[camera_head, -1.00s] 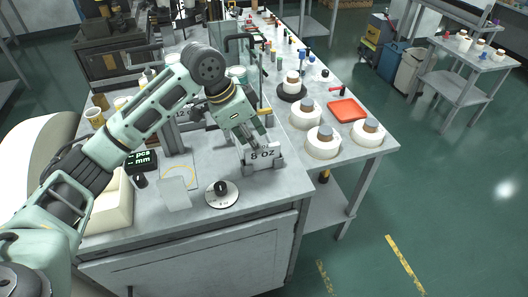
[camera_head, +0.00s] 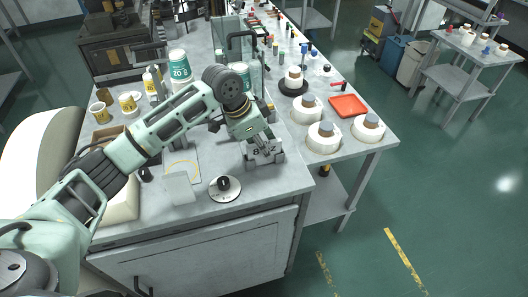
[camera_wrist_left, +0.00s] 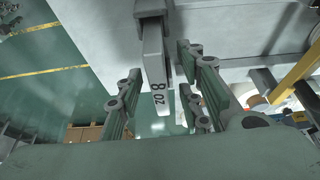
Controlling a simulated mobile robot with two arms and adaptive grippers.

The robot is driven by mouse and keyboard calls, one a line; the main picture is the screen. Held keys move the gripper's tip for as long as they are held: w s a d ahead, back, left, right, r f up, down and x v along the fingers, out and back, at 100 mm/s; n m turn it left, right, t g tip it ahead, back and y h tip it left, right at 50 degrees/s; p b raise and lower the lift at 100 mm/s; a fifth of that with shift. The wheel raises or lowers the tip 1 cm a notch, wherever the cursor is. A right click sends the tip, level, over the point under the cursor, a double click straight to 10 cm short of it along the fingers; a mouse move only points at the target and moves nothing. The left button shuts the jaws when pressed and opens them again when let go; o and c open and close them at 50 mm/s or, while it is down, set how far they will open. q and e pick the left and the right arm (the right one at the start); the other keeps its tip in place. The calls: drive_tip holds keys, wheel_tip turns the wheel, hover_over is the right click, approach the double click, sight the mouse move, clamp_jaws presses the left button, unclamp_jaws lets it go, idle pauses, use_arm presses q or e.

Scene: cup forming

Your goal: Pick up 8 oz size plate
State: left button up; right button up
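The 8 oz plate (camera_head: 256,153) stands upright in a grey holder (camera_head: 278,155) near the front right of the bench, partly covered by my left gripper. In the left wrist view the plate (camera_wrist_left: 157,75) shows its "8 oz" label and lies between the two finger pairs. My left gripper (camera_head: 262,145) is open just above the plate; in the left wrist view the gripper (camera_wrist_left: 162,100) has visible gaps on both sides of the plate. I cannot see contact. My right gripper is not in view.
White round containers (camera_head: 323,139) stand to the right, beside a red tray (camera_head: 348,106). Tubs and cups (camera_head: 180,68) stand at the back left. The bench's front edge is close.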

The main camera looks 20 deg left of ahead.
use_arm(q)
drive_tip(key=shift+f, duration=0.2)
idle(0.3)
drive_tip(key=shift+c, duration=0.2)
clamp_jaws()
